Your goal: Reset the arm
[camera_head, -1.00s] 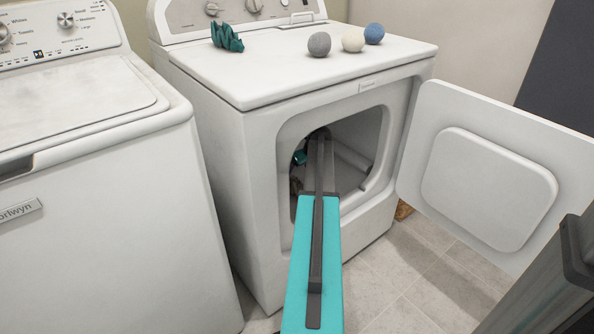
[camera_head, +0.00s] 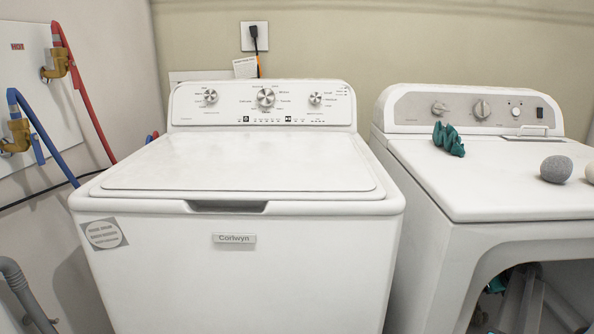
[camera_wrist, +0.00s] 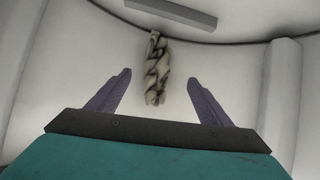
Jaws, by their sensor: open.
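My gripper (camera_wrist: 157,78) is open in the wrist view, its two purple-grey fingers spread apart. A twisted beige-and-dark cloth-like piece (camera_wrist: 157,60) shows between and beyond the fingers, against a pale curved wall. I cannot tell how far it is from the fingertips, but neither finger visibly touches it. In the head view my gripper is not visible. Grey parts, seemingly of my arm, show in the opening of the dryer (camera_head: 500,190) at the right. A small teal patch (camera_head: 495,285) shows inside that opening.
The closed white washer (camera_head: 240,230) fills the middle of the head view. On the dryer top lie a crumpled teal cloth (camera_head: 448,139), a grey ball (camera_head: 556,169) and a pale ball at the right edge. Hoses and valves (camera_head: 60,65) are on the left wall.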

